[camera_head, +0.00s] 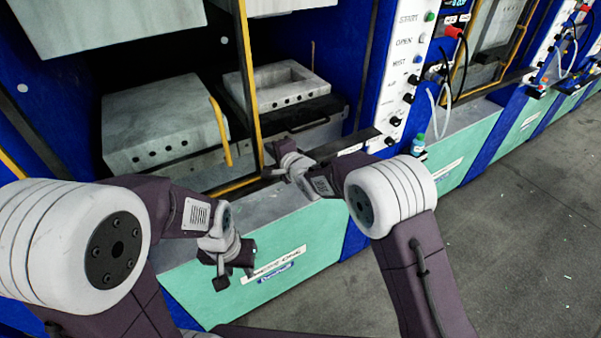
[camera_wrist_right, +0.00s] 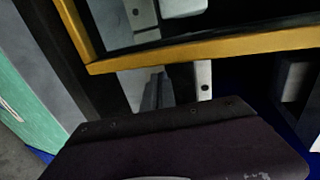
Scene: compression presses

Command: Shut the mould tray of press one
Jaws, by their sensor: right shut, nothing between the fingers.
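Press one has a blue frame and a teal front panel with a label (camera_head: 273,265). Inside it, a grey mould block with a square cavity (camera_head: 262,82) sits on a dark tray (camera_head: 305,115) with a bar handle on its front. A larger grey block (camera_head: 160,120) stands to its left. My right gripper (camera_head: 284,163) is shut and empty, in front of and below the dark tray, near the press's front ledge. My left gripper (camera_head: 232,268) hangs in front of the teal panel, holding nothing that I can see; its finger gap is unclear.
A yellow guard frame (camera_head: 250,90) stands before the opening; a yellow bar also crosses the right wrist view (camera_wrist_right: 200,50). A white control panel (camera_head: 405,75) with knobs is to the right. A small bottle (camera_head: 418,145) stands beside it.

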